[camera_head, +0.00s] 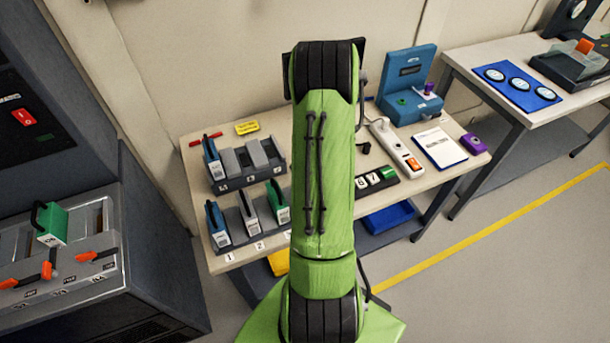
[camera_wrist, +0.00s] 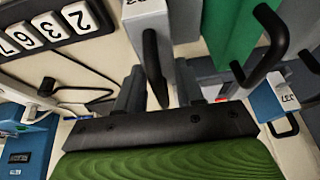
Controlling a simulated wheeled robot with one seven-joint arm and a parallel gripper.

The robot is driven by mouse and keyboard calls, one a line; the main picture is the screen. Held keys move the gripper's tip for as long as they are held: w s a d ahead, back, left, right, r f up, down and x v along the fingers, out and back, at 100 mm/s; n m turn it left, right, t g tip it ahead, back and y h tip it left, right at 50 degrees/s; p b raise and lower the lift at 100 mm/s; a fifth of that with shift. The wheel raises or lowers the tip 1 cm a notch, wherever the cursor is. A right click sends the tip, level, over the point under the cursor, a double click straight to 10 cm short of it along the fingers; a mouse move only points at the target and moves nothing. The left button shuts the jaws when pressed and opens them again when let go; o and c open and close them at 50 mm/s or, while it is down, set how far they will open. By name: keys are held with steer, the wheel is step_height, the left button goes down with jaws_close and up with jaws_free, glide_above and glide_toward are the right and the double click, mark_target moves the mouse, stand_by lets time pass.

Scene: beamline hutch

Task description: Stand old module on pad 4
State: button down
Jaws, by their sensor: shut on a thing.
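In the wrist view my gripper (camera_wrist: 157,88) is shut on the black handle of a pale grey module (camera_wrist: 146,34). The handle sits between the two dark fingers, and the module's label is cut off at the top edge. In the head view my green arm hides the gripper and the held module. Number tags 1 (camera_head: 229,257), 2 (camera_head: 259,245) and 3 (camera_head: 287,234) lie along the table's front edge. A pad 4 does not show; my arm covers that stretch. I cannot tell by its label whether the held module is the old one.
A front rack holds blue (camera_head: 217,224), grey (camera_head: 248,210) and green (camera_head: 277,201) modules; another rack (camera_head: 246,178) stands behind. Right of my arm are number tiles (camera_head: 376,178), a power strip (camera_head: 397,144), a notepad (camera_head: 440,148) and a blue device (camera_head: 410,88). Another green module (camera_head: 50,222) stands on the left cabinet.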

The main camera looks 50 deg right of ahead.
steer(key=shift+f, duration=0.15)
steer(key=c, duration=0.6)
jaws_free()
steer(key=p+v, duration=0.1)
steer(key=v, duration=1.5)
steer(key=shift+f, duration=0.1)
